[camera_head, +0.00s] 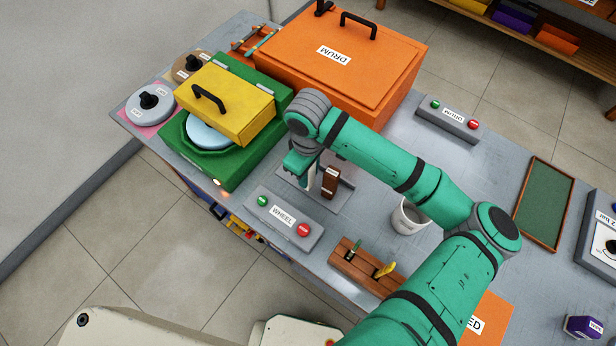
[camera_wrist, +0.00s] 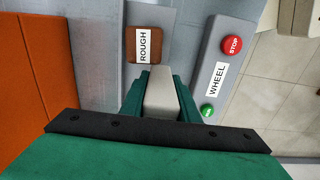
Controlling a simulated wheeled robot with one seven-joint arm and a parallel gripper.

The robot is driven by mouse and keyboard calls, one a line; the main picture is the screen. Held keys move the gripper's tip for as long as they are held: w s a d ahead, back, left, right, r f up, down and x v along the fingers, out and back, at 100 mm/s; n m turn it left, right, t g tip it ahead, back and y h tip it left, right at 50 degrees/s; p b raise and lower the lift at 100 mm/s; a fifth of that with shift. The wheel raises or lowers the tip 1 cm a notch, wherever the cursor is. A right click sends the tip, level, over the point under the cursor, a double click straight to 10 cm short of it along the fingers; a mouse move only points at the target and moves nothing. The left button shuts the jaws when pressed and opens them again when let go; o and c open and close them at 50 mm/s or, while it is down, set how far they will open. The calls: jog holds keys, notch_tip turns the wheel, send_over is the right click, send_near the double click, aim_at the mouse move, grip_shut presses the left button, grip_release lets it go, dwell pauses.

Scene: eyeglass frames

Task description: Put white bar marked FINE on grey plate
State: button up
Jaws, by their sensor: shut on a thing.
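My gripper (camera_head: 305,172) points down over the table, shut on a white bar (camera_wrist: 162,92). The bar stands upright between the fingers (camera_wrist: 160,100) in the wrist view, and a pale strip of it (camera_head: 311,175) shows below the fingers in the head view. No FINE label can be read on it from here. The grey plate (camera_head: 343,195) lies beneath and beside the gripper; part of it also shows in the wrist view (camera_wrist: 152,14). I cannot tell whether the bar touches the plate.
A brown block marked ROUGH (camera_head: 331,183) stands on the plate, close to the held bar. The WHEEL button box (camera_head: 284,216) lies in front. The green machine with a yellow lid (camera_head: 225,105) is at left, the orange DRUM box (camera_head: 350,65) behind. A white cup (camera_head: 408,218) stands right.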

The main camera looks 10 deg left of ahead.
jog(key=shift+f, duration=1.4)
jog(key=shift+f, duration=0.15)
jog(key=o, duration=1)
jog(key=shift+o, duration=0.2)
notch_tip(320, 180, up, 12)
jog(key=shift+r, duration=0.2)
jog(key=shift+s, duration=0.1)
